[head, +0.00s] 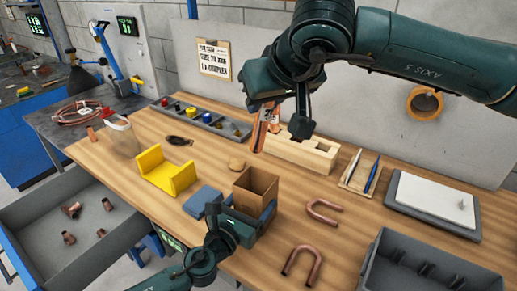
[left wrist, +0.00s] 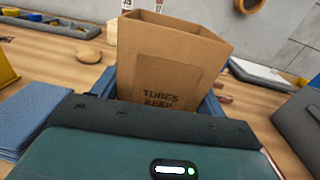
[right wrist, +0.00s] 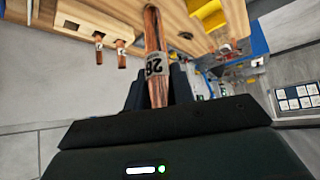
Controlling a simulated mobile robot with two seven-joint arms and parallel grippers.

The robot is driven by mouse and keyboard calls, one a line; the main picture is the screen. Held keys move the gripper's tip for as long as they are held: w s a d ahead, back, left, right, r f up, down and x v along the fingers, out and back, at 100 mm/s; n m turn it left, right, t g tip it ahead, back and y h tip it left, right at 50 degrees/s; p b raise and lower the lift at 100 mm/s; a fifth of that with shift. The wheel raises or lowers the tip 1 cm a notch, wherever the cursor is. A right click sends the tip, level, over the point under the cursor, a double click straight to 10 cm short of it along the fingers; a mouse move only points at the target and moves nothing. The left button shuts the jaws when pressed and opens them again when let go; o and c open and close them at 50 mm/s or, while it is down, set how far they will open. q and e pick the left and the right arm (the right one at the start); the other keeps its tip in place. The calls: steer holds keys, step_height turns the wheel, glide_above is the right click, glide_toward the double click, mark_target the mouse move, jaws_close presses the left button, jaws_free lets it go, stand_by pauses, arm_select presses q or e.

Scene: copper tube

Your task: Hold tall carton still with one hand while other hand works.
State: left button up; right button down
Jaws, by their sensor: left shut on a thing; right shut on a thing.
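The tall open-topped brown carton (head: 258,184) stands upright near the table's front edge. In the left wrist view the carton (left wrist: 168,62) shows printing that begins "TUBES KEEP". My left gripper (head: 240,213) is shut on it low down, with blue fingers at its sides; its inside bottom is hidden. My right gripper (head: 283,112) is shut on a copper tube (right wrist: 153,45) with a "28" label, above the wooden rack (head: 302,153). In the right wrist view two labelled copper tubes (right wrist: 110,46) stand in the rack, apart from the held one.
A blue cloth (head: 202,201) and a yellow bracket (head: 165,172) lie left of the carton. Copper U-bends (head: 303,264) lie to its right, before a grey bin (head: 425,270). A pen tray (head: 360,174) and a grey parts tray (head: 205,119) stand farther back.

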steer(key=w+f+m+h, duration=0.1)
steer(key=m, duration=0.1)
steer(key=w+a+f+m+g+h, duration=0.1)
steer(key=m, duration=0.1)
steer(key=w+f+m+g+h, duration=0.1)
steer(key=f+m+h, duration=0.1)
steer(key=shift+w+a, duration=0.2)
steer(key=shift+w, duration=0.2)
steer(key=shift+w+a+f+m+g+h, duration=0.15)
steer(key=shift+f+m+g+h, duration=0.15)
steer(key=shift+f+m+g, duration=0.5)
steer(key=shift+f, duration=1.3)
glide_toward(268, 173)
steer(key=shift+w+a+f, duration=0.2)
steer(key=shift+a+f, duration=0.1)
steer(key=shift+f, duration=0.55)
steer(key=shift+w+a+f, duration=0.2)
steer(key=shift+a+f, duration=0.1)
steer(key=shift+f, duration=0.6)
steer(key=shift+w+a+f, duration=0.2)
steer(key=shift+a+f, duration=0.1)
steer(key=shift+f, duration=0.55)
steer(key=shift+d, duration=0.15)
steer(key=shift+w+d, duration=0.25)
steer(key=shift+d, duration=0.8)
